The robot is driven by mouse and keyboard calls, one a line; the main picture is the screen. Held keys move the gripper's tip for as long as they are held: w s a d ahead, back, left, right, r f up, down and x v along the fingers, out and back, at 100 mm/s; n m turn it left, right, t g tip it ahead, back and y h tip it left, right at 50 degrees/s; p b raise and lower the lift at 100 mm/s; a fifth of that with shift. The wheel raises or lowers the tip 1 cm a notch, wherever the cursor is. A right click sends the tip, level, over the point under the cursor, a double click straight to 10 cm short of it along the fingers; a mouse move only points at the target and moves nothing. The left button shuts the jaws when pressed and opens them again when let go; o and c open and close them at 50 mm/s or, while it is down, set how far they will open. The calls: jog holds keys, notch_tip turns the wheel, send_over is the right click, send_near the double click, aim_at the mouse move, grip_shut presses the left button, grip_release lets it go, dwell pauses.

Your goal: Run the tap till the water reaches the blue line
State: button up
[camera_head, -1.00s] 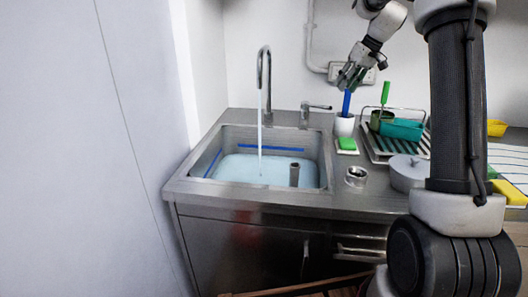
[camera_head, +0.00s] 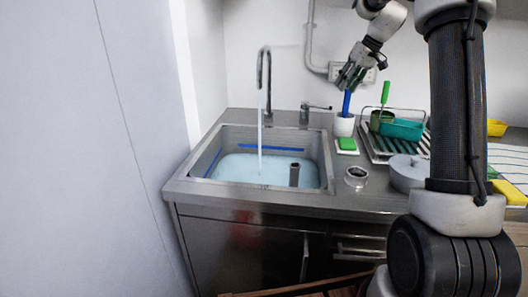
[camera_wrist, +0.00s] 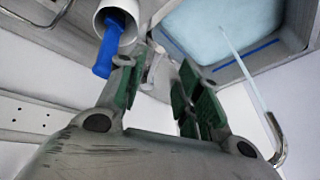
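The tap spout (camera_head: 264,65) runs a thin stream (camera_head: 259,130) into the steel sink (camera_head: 178,186); the wrist view shows the spout (camera_wrist: 280,140) too. The pale blue water (camera_head: 240,170) lies a little below the blue line (camera_head: 270,148) on the back wall; a strip of bare wall shows between them. The tap's lever (camera_head: 318,106) stands right of the spout, pointing right. My gripper (camera_head: 350,76) is above and right of the lever, apart from it. In the wrist view its fingers (camera_wrist: 156,88) are spread and empty.
A white cup (camera_head: 344,125) with a blue-handled tool (camera_head: 346,102) stands just below my gripper. A green sponge (camera_head: 347,144), a dish rack (camera_head: 388,152) and a steel ring-shaped part (camera_head: 356,177) are nearby. A grey upright pipe (camera_head: 294,175) stands in the water.

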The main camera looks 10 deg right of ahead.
aim_at(331, 108)
dwell(0.3)
jog(key=x, duration=1.2)
grip_shut()
